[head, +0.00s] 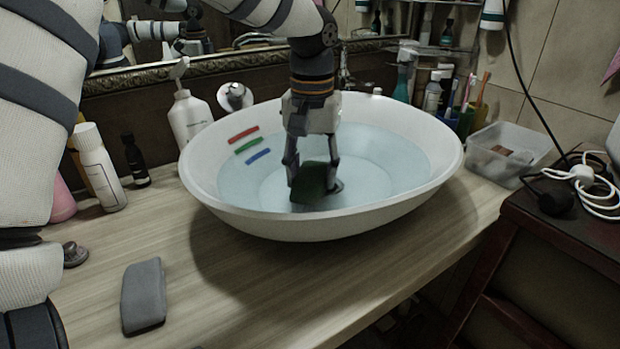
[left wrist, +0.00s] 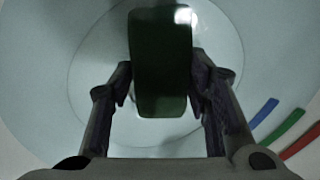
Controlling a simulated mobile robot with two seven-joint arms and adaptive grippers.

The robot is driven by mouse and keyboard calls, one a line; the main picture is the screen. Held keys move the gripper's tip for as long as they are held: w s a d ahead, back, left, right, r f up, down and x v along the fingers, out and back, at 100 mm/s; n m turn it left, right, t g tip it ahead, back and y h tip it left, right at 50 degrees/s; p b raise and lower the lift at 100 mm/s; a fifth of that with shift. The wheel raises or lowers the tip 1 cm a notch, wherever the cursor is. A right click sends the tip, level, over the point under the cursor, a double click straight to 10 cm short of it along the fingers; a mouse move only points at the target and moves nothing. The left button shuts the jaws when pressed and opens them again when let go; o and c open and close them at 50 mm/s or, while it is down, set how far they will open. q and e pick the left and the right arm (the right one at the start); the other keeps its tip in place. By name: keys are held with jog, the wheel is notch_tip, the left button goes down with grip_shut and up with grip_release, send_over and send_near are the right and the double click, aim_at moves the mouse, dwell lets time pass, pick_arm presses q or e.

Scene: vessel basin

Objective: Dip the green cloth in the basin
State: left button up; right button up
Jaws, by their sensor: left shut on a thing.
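The white basin (head: 230,203) stands on the wooden counter and holds pale, clear water. Red, green and blue marks (head: 248,146) show on its inner left wall. My left gripper (head: 312,184) reaches down inside the basin and is shut on the dark green cloth (head: 309,186). In the left wrist view the cloth (left wrist: 162,62) is a rounded block between the two fingers (left wrist: 160,92), over the basin floor. The cloth's lower part appears at the water, but I cannot tell how deep it is. My right gripper is not in view.
A grey block (head: 143,296) lies on the counter (head: 215,290) at the front left. Bottles (head: 98,168) and a white pump bottle (head: 189,122) stand left of the basin. A clear plastic box (head: 508,150) and toiletries stand right. The front counter is mostly free.

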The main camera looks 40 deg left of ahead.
aim_at(310, 172)
pick_arm(q)
jog(key=shift+w+d, duration=0.15)
jog(key=shift+w, duration=0.2)
jog(key=shift+s, duration=0.15)
jog(key=shift+s+a, duration=0.25)
jog(key=shift+s, duration=0.2)
notch_tip(310, 172, up, 11)
dwell(0.7)
dwell(0.9)
notch_tip(310, 172, up, 3)
jog(key=shift+f, duration=0.1)
dwell(0.7)
